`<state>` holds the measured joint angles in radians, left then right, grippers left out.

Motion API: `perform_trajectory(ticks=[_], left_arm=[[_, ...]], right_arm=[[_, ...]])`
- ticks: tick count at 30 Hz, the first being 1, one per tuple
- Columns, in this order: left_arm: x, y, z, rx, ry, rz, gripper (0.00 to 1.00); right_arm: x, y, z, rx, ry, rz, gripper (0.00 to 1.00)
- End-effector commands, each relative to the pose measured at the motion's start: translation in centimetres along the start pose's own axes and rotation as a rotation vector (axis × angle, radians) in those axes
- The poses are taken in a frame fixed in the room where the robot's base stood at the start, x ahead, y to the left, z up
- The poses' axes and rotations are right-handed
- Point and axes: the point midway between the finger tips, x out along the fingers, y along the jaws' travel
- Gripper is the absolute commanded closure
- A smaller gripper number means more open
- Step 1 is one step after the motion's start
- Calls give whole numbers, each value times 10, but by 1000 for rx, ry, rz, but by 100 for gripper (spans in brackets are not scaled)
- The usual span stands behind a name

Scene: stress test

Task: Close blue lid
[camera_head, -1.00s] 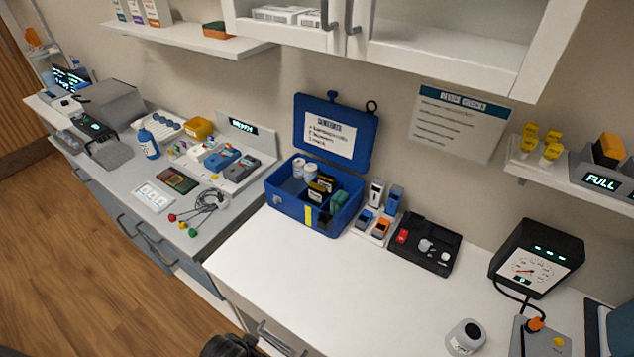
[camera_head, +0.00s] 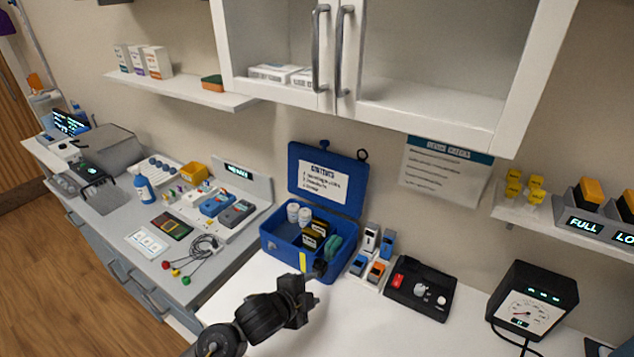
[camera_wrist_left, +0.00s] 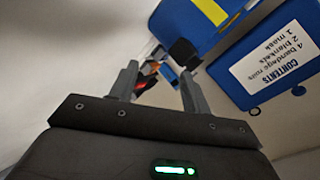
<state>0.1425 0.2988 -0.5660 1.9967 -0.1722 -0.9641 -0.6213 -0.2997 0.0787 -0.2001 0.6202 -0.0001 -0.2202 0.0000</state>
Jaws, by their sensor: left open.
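The blue lid (camera_head: 356,172) stands open, tilted back at the rear of the blue box (camera_head: 283,248), with a white contents label on its inner face. The box holds white rolls, dark packs and a green item. My left gripper (camera_head: 306,290) is just in front of the box, above the white counter. In the left wrist view, my left gripper (camera_wrist_left: 158,80) has its two fingers apart with nothing held between them. The box (camera_wrist_left: 188,22) and the lid (camera_wrist_left: 240,85) show beyond the fingers. My right gripper is not in view.
A rack of small devices (camera_head: 372,255) and a black tray (camera_head: 420,287) stand right of the box. A gauge unit (camera_head: 535,300) is further right. The wall cabinet (camera_head: 400,70) hangs above. Leads (camera_head: 200,250) lie on the left counter.

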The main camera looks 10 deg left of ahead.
Motion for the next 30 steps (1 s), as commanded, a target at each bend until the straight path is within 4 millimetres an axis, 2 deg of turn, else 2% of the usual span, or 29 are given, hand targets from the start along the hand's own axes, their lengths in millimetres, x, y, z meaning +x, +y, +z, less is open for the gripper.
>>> perform_trajectory(ticks=[1,6,11,16,21,25,30], left_arm=[[13,-27,-13,148,47,-41,52],[44,-93,-49,651,175,-157,52],[64,-157,-58,1121,239,-252,52],[68,-236,-43,1574,251,-326,52],[52,-312,-16,1911,228,-364,52],[36,-353,1,2071,207,-378,52],[22,-380,13,2167,191,-384,52]], right_arm=[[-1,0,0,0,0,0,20],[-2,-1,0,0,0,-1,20],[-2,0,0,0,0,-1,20],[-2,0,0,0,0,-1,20],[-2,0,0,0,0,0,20],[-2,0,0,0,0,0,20],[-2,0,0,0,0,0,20]])
